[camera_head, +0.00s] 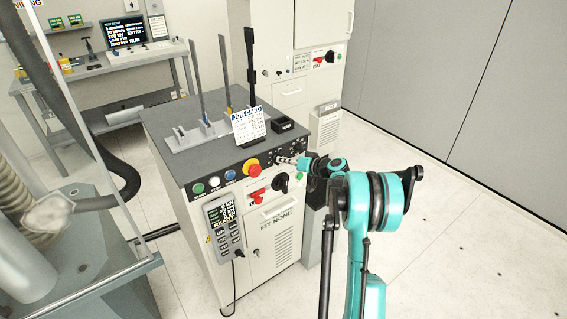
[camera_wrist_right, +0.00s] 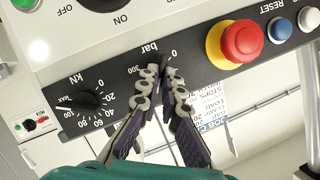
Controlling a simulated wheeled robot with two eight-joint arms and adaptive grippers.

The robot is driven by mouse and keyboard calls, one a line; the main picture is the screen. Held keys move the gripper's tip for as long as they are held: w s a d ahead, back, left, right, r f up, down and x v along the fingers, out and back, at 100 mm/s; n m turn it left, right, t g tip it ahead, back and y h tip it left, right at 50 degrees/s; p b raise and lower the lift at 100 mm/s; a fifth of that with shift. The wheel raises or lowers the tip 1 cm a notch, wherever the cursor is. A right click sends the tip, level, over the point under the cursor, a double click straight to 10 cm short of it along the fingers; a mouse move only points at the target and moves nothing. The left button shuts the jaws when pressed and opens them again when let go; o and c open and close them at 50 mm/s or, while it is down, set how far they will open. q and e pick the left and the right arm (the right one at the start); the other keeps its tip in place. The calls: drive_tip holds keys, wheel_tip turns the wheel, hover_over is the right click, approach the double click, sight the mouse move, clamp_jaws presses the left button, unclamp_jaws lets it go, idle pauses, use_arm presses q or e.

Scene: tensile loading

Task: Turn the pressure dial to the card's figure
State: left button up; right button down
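The pressure dial, marked "bar" with 0 and 300 beside it, is on the dark panel strip (camera_wrist_right: 118,75) in the wrist view. Its knob is hidden by my right gripper (camera_wrist_right: 160,72), whose fingertips are close together over it and appear shut on it. In the head view my right gripper (camera_head: 290,161) reaches the front panel from the right. The job card (camera_head: 248,124) stands on the cabinet top; its figures are too small to read. Part of the card shows upside down in the wrist view (camera_wrist_right: 205,97). My left gripper is out of view.
The kN dial (camera_wrist_right: 88,100) sits close beside the fingers. A red emergency button (camera_head: 252,167) is on the other side, with a blue button (camera_wrist_right: 281,29). A black rotary switch (camera_head: 282,183) and handheld pendant (camera_head: 224,226) are lower on the cabinet. Floor to the right is clear.

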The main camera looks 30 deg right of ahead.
drive_tip(key=shift+m+y, duration=0.3)
drive_tip(key=shift+m, duration=0.1)
idle(0.3)
drive_tip(key=c, duration=1.7)
unclamp_jaws()
drive_tip(key=v, duration=1.2)
drive_tip(key=shift+f, duration=0.15)
